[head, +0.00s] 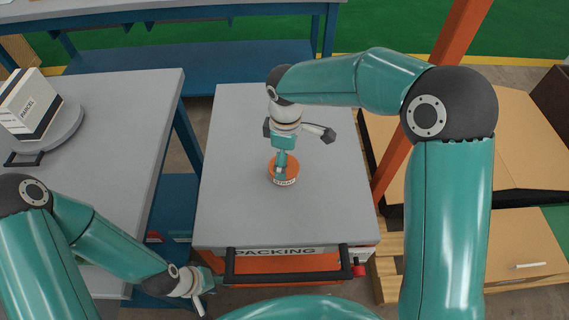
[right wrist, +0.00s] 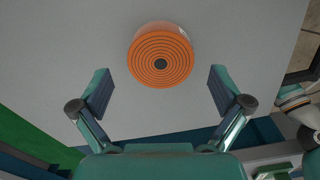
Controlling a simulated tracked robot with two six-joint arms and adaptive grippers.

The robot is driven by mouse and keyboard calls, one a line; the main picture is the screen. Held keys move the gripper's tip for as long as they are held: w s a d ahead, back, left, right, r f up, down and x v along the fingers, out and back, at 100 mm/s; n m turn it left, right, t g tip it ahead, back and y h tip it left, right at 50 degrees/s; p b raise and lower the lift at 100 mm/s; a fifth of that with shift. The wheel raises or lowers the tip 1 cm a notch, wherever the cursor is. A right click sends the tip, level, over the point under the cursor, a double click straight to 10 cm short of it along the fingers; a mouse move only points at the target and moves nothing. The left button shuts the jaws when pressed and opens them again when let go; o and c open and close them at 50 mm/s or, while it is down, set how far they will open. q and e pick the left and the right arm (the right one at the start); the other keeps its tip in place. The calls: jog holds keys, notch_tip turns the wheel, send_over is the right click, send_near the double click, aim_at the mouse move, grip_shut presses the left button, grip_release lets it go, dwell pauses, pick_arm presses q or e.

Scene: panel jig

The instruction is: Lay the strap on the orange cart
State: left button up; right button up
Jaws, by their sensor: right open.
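The strap (head: 284,174) is an orange round roll with a white label. It lies on the grey top of the orange cart (head: 230,215), whose front carries a "PACKING" label. My right gripper (head: 281,166) is over the strap in the head view and covers part of it. In the right wrist view the strap (right wrist: 160,55) shows its ringed face, beyond the two spread fingers of the right gripper (right wrist: 160,92); nothing is between them. My left gripper (head: 205,290) is low at the left, near the cart's front left corner; its opening is unclear.
A grey table (head: 120,140) at the left bears a parcel (head: 28,105) on a round grey plate. The cart's dark handle (head: 290,277) runs along its front. Cardboard boxes (head: 520,130) and an orange post (head: 398,160) stand at the right. The cart top around the strap is clear.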

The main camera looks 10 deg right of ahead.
notch_tip(320, 180, up, 8)
jog(key=shift+f, duration=0.2)
dwell(0.5)
